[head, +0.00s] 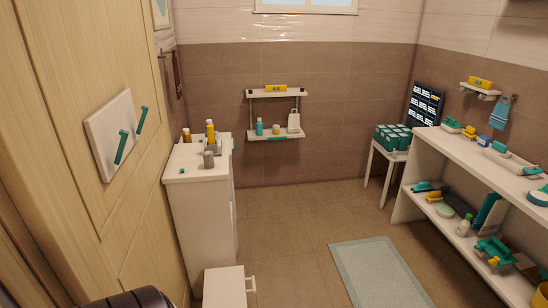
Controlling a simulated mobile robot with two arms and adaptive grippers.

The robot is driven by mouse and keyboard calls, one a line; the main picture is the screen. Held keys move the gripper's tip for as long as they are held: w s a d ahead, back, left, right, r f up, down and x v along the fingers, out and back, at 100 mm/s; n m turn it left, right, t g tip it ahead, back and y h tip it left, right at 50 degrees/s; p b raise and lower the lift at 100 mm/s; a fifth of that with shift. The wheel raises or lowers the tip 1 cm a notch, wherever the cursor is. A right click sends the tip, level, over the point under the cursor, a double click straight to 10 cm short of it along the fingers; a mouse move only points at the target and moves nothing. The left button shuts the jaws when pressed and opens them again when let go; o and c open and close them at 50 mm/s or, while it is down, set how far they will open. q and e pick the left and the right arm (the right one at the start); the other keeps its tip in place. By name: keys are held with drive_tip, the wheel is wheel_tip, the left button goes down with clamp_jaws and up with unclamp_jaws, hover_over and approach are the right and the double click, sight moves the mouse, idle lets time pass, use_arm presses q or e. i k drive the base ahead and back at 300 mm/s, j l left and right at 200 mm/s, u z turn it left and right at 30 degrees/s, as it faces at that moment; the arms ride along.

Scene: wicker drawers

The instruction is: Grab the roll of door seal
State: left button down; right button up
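I cannot pick out a roll of door seal with certainty. A round teal and white item (538,197) lies at the right edge of the picture, on the top of the white shelf unit (448,158). It is partly cut off, and I cannot tell whether it is a roll. Several small teal, white and yellow items lie on both levels of that unit, too small to name surely. Neither of my grippers is in view.
A wooden door or panel (100,60) fills the left. A white cabinet (200,215) with bottles stands beside it, and a low white box or stool (224,288) stands in front. A small table (386,153) holds teal boxes. Floor around the pale mat (378,272) is clear.

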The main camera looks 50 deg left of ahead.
sight(208, 156)
drive_tip(key=i+l, duration=0.1)
drive_tip(key=i, duration=0.25)
drive_tip(key=i+l, duration=0.15)
drive_tip(key=i, duration=0.2)
drive_tip(key=i+j+u, duration=0.1)
drive_tip(key=u, duration=0.3)
drive_tip(key=i+u, duration=0.4)
drive_tip(key=u, duration=0.4)
drive_tip(key=i+l+u, duration=0.2)
drive_tip(key=u, duration=0.2)
